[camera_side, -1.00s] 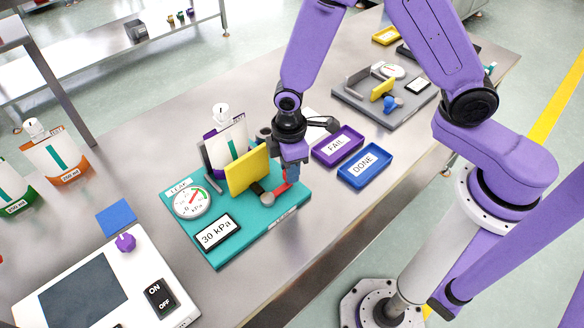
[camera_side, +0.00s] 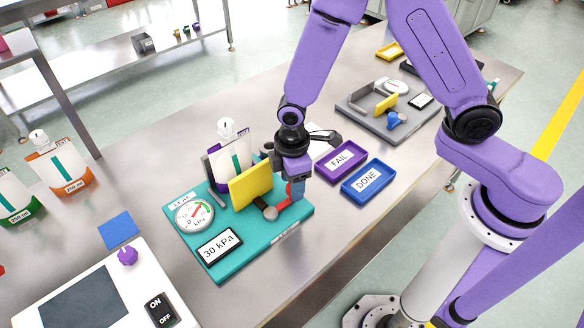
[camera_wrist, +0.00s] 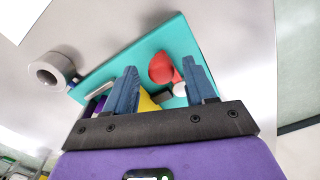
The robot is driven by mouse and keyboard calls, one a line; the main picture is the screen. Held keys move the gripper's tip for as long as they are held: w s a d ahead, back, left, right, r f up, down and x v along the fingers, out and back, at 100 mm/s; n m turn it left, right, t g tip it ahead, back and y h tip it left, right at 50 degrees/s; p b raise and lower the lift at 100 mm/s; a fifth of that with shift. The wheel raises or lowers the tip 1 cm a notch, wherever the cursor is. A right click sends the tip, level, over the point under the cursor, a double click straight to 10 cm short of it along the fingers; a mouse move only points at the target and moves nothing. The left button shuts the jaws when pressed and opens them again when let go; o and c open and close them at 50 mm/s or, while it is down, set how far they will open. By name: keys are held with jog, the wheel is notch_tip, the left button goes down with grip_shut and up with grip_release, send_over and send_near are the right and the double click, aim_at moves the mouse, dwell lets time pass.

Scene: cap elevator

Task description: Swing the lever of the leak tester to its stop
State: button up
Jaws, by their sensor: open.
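The leak tester has a teal base (camera_side: 226,262) with a round gauge, a "30 kPa" plate and a yellow plate (camera_side: 251,183). A white pouch (camera_side: 232,163) stands behind the yellow plate. The red lever (camera_side: 284,204) runs from a grey pivot (camera_side: 270,213) at the front toward the right, with a red knob at its end. My gripper (camera_side: 297,194) is over the lever's end, fingers down. In the wrist view my gripper (camera_wrist: 160,66) is open, and the red knob (camera_wrist: 161,68) shows between the blue fingers. I cannot tell whether either finger touches it.
A purple FAIL tray (camera_side: 340,160) and a blue DONE tray (camera_side: 367,181) lie to the right. A grey fixture (camera_side: 388,112) stands behind them. A white ON/OFF box (camera_side: 100,290) is at front left, and labelled pouches stand far left. The table in front of the base is clear.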

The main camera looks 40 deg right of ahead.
notch_tip(320, 180, up, 17)
jog(key=shift+r, duration=0.2)
dwell(0.5)
jog(key=s+d, duration=0.7)
jog(key=s, duration=0.3)
jog(key=s+d+m, duration=0.1)
jog(key=s+d, duration=0.6)
jog(key=s, duration=0.3)
jog(key=shift+s+r, duration=0.15)
jog(key=shift+r, duration=0.2)
dwell(1.3)
